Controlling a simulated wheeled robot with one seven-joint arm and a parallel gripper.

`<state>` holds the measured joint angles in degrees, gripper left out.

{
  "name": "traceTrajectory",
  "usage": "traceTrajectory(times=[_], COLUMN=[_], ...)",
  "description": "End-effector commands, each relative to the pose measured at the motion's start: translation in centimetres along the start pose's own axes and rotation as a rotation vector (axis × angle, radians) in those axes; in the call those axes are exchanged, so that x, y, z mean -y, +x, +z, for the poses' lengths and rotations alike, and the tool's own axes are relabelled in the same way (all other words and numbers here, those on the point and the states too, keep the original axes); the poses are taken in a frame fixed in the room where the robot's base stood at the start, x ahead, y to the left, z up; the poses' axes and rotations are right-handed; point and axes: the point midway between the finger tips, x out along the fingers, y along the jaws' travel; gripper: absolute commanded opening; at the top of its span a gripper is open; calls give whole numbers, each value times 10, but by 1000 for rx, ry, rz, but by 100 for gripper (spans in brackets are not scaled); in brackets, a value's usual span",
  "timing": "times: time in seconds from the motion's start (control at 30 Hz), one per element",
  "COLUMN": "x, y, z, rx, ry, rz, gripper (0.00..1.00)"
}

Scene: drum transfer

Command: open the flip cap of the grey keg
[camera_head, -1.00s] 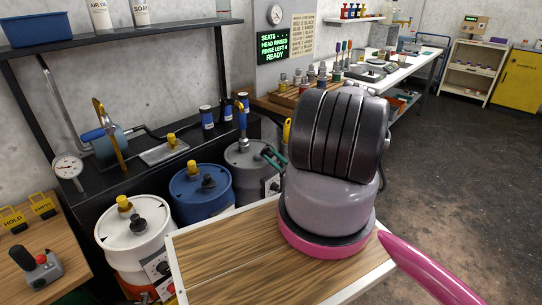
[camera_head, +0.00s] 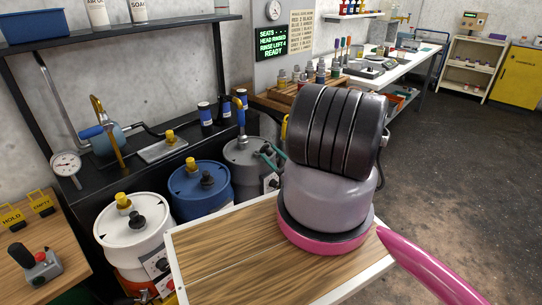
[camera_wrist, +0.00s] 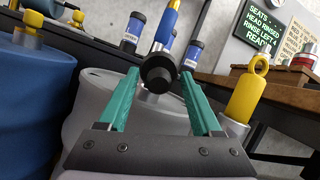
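The grey keg (camera_head: 243,172) stands at the right end of the keg row, partly hidden by my arm. It also fills the middle of the wrist view (camera_wrist: 92,100). A black round cap or knob (camera_wrist: 158,72) is on its top; I cannot tell whether this is the flip cap. A blue and yellow handle (camera_wrist: 171,22) rises behind it, also in the head view (camera_head: 241,112). My gripper (camera_wrist: 160,78), with teal fingers, is open, its tips on either side of the black piece. I cannot tell whether they touch it. It shows small in the head view (camera_head: 268,157).
A blue keg (camera_head: 200,192) and a white keg (camera_head: 132,228) stand to the left, each with a yellow cap. A yellow ring-topped piece (camera_wrist: 248,90) stands close right of my gripper. A dark shelf (camera_head: 110,172) runs behind the kegs. The floor at right is clear.

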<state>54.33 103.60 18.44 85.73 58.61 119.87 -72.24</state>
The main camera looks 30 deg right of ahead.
Motion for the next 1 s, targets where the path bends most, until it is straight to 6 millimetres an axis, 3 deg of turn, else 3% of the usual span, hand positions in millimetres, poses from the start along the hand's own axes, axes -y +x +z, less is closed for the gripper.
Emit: traceTrajectory(times=[0.33,0.73,1.0], x=[-1,0,0], y=[-9,-84,-108], z=[0,-1,0], rx=[-1,-2,0], ry=[1,0,0], rz=[1,-2,0], gripper=[66,66,66])
